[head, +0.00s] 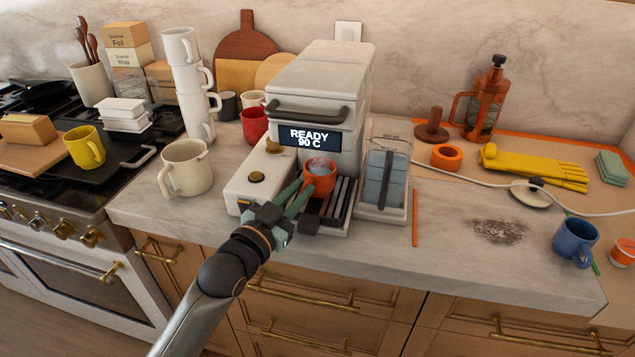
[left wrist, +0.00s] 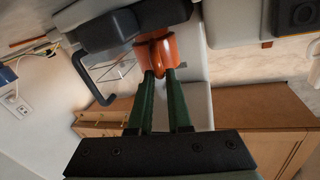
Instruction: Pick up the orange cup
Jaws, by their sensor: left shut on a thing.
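The orange cup (head: 320,178) is at the front of the espresso machine, under its display and above the drip tray (head: 338,197). I cannot tell whether it touches the tray. My left gripper (head: 298,196) reaches it from the front left, with its green fingers shut on the cup's near side. In the left wrist view the orange cup (left wrist: 157,52) sits between the tips of the two green fingers (left wrist: 160,76), below the dark part of the machine. My right gripper does not show.
The espresso machine (head: 312,95) stands close around the cup. A clear container (head: 384,175) is just to its right. A cream mug (head: 186,168) and stacked white mugs (head: 190,85) stand to the left. A blue mug (head: 575,242) is near the right edge. The front counter is mostly free.

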